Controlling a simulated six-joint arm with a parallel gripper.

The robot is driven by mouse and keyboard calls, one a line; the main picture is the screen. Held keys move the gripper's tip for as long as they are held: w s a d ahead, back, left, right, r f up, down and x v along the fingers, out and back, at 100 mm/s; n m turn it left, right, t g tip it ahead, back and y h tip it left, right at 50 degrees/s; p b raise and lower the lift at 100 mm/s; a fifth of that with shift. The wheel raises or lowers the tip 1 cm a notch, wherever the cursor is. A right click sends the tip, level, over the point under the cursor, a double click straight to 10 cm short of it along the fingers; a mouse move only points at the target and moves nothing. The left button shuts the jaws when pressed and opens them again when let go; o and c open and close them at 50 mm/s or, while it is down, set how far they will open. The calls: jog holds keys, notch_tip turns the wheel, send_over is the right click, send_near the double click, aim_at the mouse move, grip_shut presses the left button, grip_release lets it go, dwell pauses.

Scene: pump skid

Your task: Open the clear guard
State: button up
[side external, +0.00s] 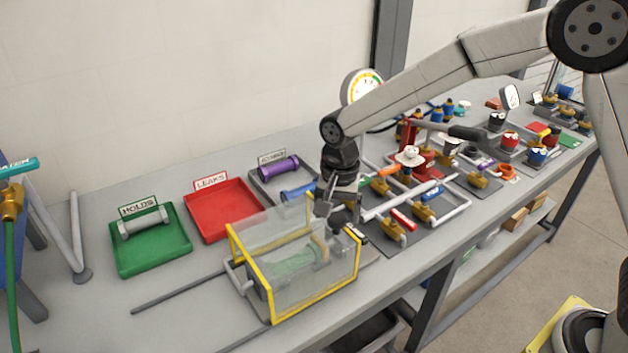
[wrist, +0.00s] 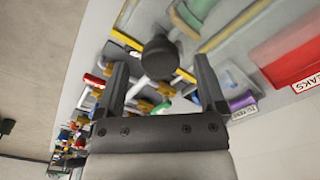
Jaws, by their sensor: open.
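The clear guard (side external: 325,285) is a see-through box with yellow edges, standing over a fixture on the bench in the side view. A green cylindrical part (side external: 292,262) shows through it. My gripper (side external: 340,208) is at the guard's right end, pointing down. In the wrist view my gripper (wrist: 160,58) is open, with a dark round knob (wrist: 160,52) between its fingers. The knob lies by a yellow edge of the guard (wrist: 127,40). I cannot tell whether a finger touches it. The green part also shows in the wrist view (wrist: 203,8).
Two dark rails (side external: 180,291) run left from the guard. Behind stand a green HOLDS tray (side external: 150,262), a red LEAKS tray (side external: 222,210) and a grey tray with purple (side external: 279,168) and blue cylinders. Pipes and brass valves (side external: 392,232) crowd the right side.

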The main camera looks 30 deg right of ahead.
jog(key=shift+f, duration=0.6)
grip_shut()
